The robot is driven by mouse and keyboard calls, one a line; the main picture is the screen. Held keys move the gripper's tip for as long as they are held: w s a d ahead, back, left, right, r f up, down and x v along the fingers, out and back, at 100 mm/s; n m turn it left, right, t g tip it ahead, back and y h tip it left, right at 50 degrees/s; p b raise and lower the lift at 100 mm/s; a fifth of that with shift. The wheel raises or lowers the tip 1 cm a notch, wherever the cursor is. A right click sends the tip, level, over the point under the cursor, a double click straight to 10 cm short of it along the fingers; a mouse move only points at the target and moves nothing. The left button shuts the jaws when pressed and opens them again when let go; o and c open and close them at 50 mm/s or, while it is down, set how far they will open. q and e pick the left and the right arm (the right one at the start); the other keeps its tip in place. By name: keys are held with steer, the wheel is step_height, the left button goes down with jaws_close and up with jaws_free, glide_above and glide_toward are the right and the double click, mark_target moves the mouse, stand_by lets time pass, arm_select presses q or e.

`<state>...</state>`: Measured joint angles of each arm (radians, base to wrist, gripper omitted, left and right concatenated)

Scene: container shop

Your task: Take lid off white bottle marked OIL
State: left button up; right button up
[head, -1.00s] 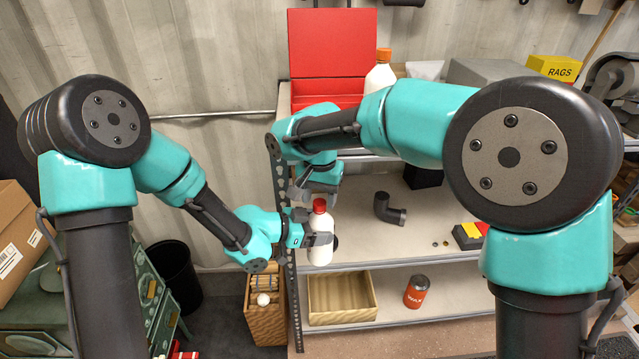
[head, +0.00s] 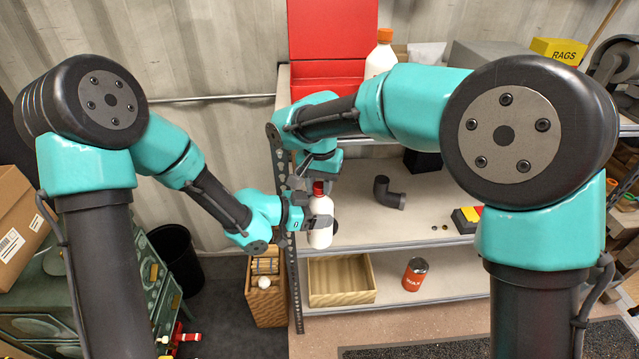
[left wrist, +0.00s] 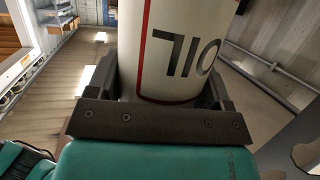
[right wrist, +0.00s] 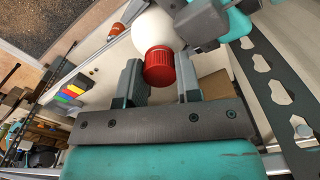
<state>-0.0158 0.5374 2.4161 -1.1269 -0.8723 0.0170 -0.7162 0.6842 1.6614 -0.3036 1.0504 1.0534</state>
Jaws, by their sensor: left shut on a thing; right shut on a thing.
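The white bottle (head: 321,238) stands upright in my left gripper (head: 314,221), which is shut around its body, in front of the shelf unit. In the left wrist view its white side with a red line and the OIL marking (left wrist: 187,58), upside down there, lies between the jaws (left wrist: 165,92). The red lid (head: 318,188) sits on top of the bottle. My right gripper (head: 318,170) comes from above and is shut on the lid. In the right wrist view the ribbed red lid (right wrist: 159,68) is between the fingers, with the white bottle (right wrist: 156,33) beyond it.
A second white bottle with an orange cap (head: 382,58) stands on the top shelf beside a red box (head: 330,30). A dark pipe elbow (head: 388,194) lies on the middle shelf.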

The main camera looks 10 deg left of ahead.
steer(key=n, duration=0.4)
steer(key=shift+n, duration=0.4)
steer(key=n, duration=0.3)
steer(key=shift+n, duration=0.3)
steer(key=n, duration=0.3)
steer(key=shift+n, duration=0.4)
steer(key=n, duration=0.4)
steer(key=shift+n, duration=0.3)
steer(key=shift+r, duration=0.4)
steer(key=shift+r, duration=0.35)
steer(key=shift+r, duration=0.4)
steer(key=shift+r, duration=2)
